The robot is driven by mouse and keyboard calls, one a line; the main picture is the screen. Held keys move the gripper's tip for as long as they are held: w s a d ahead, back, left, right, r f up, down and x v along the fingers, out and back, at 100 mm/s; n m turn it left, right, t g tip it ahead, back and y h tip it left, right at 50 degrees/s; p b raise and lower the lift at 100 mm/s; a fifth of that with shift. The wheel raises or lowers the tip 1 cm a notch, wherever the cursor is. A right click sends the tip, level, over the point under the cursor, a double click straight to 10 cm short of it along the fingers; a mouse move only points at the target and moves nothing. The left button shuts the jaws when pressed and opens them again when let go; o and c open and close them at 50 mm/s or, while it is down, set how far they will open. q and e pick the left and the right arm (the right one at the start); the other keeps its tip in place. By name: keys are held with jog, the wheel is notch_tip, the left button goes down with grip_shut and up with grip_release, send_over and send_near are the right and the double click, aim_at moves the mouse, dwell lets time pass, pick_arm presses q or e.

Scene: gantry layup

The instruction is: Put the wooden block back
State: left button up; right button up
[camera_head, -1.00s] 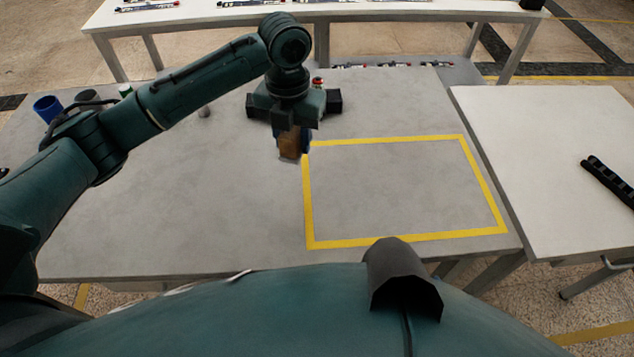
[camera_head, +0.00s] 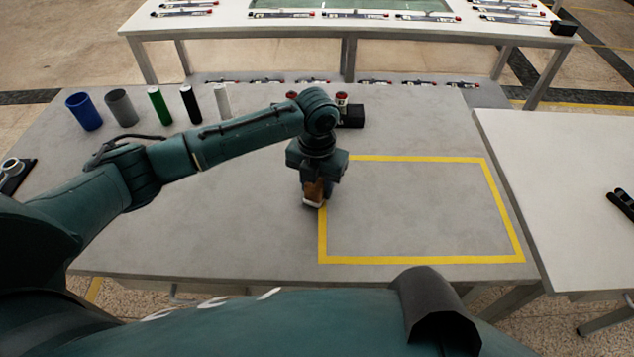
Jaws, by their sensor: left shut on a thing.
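In the picture the block is at the left edge of the yellow taped rectangle (camera_head: 323,240) on the grey table (camera_head: 230,235). I cannot tell whether the block touches the tabletop. My right gripper is not in view.
Blue (camera_head: 84,112), grey (camera_head: 121,108), green (camera_head: 159,106), black (camera_head: 190,104) and white (camera_head: 222,101) cylinders stand at the back left. A black box (camera_head: 351,116) is behind the gripper. The taped area is clear. A white table (camera_head: 560,190) stands at right.

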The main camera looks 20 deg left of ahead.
pick_arm(q)
jog(key=shift+f, duration=0.1)
jog(key=o, duration=1)
notch_tip(320, 180, up, 12)
jog(key=shift+r, duration=0.15)
dwell(0.4)
